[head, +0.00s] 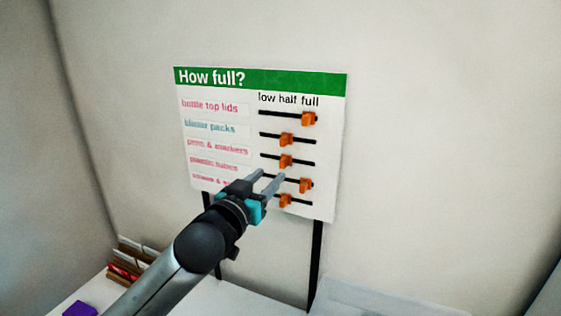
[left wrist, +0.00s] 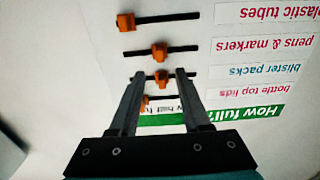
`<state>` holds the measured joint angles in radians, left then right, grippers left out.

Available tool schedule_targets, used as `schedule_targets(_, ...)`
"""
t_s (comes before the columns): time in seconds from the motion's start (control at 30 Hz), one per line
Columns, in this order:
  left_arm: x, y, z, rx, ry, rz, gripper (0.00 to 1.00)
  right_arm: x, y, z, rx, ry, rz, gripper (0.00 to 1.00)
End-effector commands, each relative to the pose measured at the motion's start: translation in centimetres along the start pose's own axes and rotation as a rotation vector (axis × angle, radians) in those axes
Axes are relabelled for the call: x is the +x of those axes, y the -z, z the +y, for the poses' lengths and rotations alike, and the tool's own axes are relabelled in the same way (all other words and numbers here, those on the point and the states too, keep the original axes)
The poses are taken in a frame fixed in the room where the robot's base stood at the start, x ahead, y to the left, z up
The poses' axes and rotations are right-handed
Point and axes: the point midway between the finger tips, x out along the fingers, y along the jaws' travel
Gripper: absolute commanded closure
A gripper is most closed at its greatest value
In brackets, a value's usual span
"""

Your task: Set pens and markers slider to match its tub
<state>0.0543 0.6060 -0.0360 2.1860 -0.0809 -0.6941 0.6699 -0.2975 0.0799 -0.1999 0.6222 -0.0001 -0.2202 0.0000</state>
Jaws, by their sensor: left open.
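The white "How full?" board (head: 225,97) has several rows with orange slider knobs. The pens and markers knob (head: 286,161) is about mid-track, under "half"; it also shows mid-track in the upside-down left wrist view (left wrist: 160,50). My left gripper (head: 270,174) is open and empty, just below and left of that knob in the head view. In the left wrist view its fingers (left wrist: 160,74) frame the blister packs knob (left wrist: 161,79) in the picture; I cannot tell the gap to the board. The pens and markers tub is not identifiable. My right gripper is not in view.
The bottle top lids knob (head: 308,118) and plastic tubes knob (head: 305,185) sit toward "full". The lowest knob (head: 286,200) is close by. Black legs (head: 316,265) hold the board. A brown and red container (head: 125,270) and a purple object (head: 80,309) are lower left.

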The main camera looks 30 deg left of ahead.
Motion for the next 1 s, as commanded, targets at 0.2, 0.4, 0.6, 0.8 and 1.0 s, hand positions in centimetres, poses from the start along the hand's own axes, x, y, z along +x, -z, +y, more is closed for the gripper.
schedule_targets(0.2,3.3,0.2,0.0,0.001,0.001,0.001,0.53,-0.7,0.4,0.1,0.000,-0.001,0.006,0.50)
schedule_targets(0.4,5.7,0.1,0.0,-0.001,0.000,0.000,0.53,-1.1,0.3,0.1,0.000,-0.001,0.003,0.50)
schedule_targets(0.6,7.1,0.0,0.1,-0.001,-0.001,0.000,0.53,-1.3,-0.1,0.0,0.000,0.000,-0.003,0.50)
schedule_targets(0.8,7.5,-0.1,0.0,0.000,0.000,-0.001,0.53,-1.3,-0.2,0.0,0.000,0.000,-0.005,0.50)
schedule_targets(1.0,7.5,-0.1,0.0,0.000,0.000,-0.001,0.54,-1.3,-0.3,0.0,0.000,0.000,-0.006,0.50)
